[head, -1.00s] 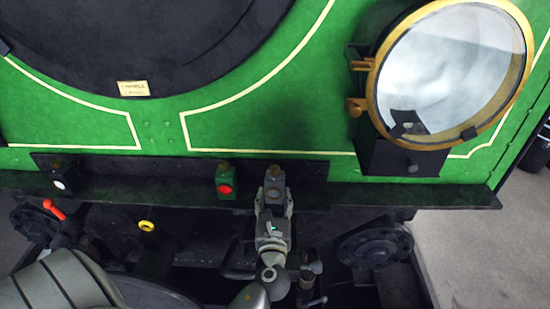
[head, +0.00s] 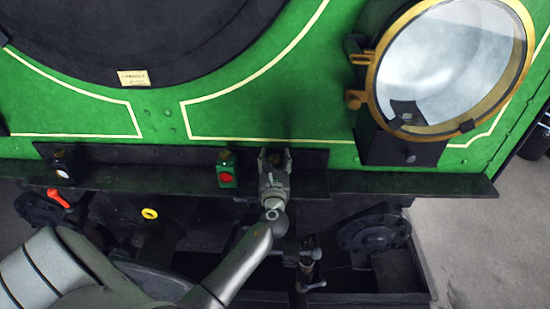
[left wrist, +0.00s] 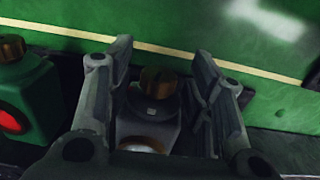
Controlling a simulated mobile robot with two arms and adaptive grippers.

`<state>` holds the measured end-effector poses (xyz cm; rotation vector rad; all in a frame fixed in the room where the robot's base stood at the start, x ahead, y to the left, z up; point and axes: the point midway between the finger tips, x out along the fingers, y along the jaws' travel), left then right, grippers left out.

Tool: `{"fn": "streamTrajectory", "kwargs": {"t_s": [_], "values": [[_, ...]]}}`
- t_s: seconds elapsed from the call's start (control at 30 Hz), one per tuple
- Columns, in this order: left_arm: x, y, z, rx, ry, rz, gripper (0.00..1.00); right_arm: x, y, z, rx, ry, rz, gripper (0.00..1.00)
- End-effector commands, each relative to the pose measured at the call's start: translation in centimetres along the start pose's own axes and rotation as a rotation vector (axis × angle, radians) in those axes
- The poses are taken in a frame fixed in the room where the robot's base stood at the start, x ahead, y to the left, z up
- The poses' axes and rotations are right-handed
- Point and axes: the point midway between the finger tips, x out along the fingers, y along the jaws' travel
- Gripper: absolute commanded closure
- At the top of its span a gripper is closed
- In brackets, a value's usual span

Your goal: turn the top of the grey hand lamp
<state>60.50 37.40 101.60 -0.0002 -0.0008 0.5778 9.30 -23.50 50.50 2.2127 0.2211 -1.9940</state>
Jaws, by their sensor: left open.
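The grey hand lamp stands on the ledge of the green tram front. Its grey body (left wrist: 148,128) and brass-coloured top (left wrist: 158,84) show in the left wrist view, between my fingers. In the head view my gripper covers most of the lamp. My left gripper (head: 275,158) is open, with one finger on each side of the lamp's top. In the left wrist view both fingers (left wrist: 162,62) stand apart from the brass top, with a gap on each side. My right gripper is not in view.
A green lamp with a red lens (head: 227,171) stands close on the left, also in the left wrist view (left wrist: 22,100). A black lamp with a white lens (head: 62,168) is farther left. A large brass-rimmed headlamp (head: 449,65) is at the right. The ledge (head: 400,183) between is clear.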

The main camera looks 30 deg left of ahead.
Motion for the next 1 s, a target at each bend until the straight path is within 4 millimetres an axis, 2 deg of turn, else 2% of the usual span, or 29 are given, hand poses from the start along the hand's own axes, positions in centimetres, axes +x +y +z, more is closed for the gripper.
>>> {"fn": "streamTrajectory", "kwargs": {"t_s": [0.23,0.6,1.0], "values": [[0.1,0.0,0.0,0.001,0.000,0.000,0.52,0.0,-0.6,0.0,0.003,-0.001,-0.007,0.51],[0.0,0.0,0.0,0.001,0.000,0.000,0.97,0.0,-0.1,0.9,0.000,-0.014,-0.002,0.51],[0.1,0.3,0.1,0.007,-0.001,-0.098,0.97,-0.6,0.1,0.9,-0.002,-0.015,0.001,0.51]]}}
